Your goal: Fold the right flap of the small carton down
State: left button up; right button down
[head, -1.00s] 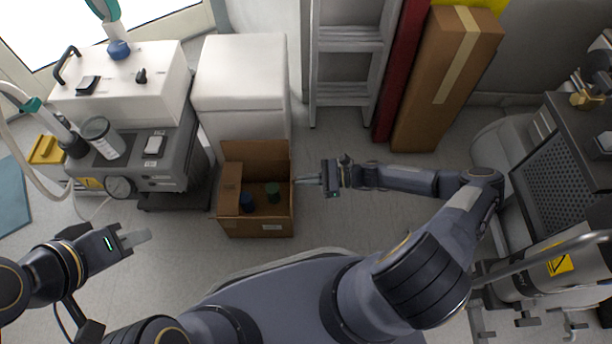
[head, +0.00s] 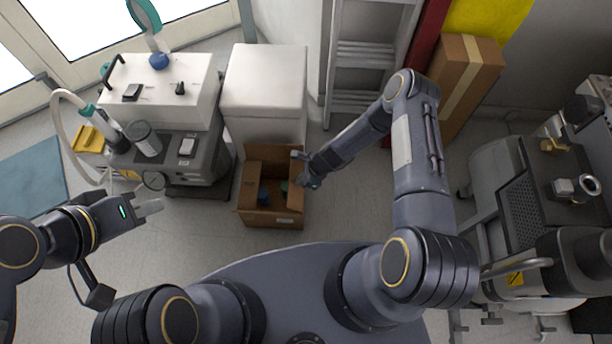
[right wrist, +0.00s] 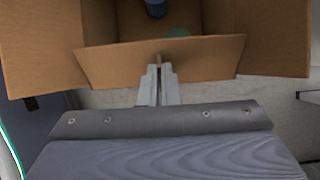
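The small carton (head: 272,219) stands open on the floor, with a blue item (head: 264,194) and a green item (head: 284,187) inside. My right gripper (head: 301,168) is at the carton's right side and partly hides the right flap in the head view. In the right wrist view the right flap (right wrist: 200,58) spans the middle, and the gripper's fingers (right wrist: 158,80) are close together at its outer side, seemingly touching it. My left gripper (head: 150,207) hangs clear, left of the carton.
A white cabinet (head: 264,85) stands behind the carton, and a compressor unit (head: 165,90) stands to its left. A ladder (head: 358,55) and a tall brown box (head: 462,75) lean at the back. Grey equipment (head: 500,190) stands at right. Floor left of the carton is free.

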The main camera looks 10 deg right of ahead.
aim_at(291, 182)
jog(key=shift+w+a+f+h, duration=0.1)
jog(key=shift+w+a+h, duration=0.1)
jog(key=shift+a+h, duration=0.55)
jog(key=shift+w+a+f+g+h+b, duration=0.1)
jog(key=shift+a+f+g+h+b, duration=0.15)
jog(key=shift+g+h+b, duration=0.5)
jog(key=shift+a+f+h+b, duration=0.4)
jog(key=shift+h+b, duration=0.65)
jog(key=shift+h, duration=0.05)
jog(key=shift+w+a+f+g+h+b, duration=0.15)
jog(key=shift+a+g+h+b, duration=0.25)
jog(key=shift+h+b, duration=0.95)
jog(key=c, duration=1.8)
grip_release()
jog(key=shift+f+y, duration=0.1)
jog(key=shift+y, duration=0.15)
jog(key=shift+c, duration=0.2)
jog(key=shift+o, duration=1)
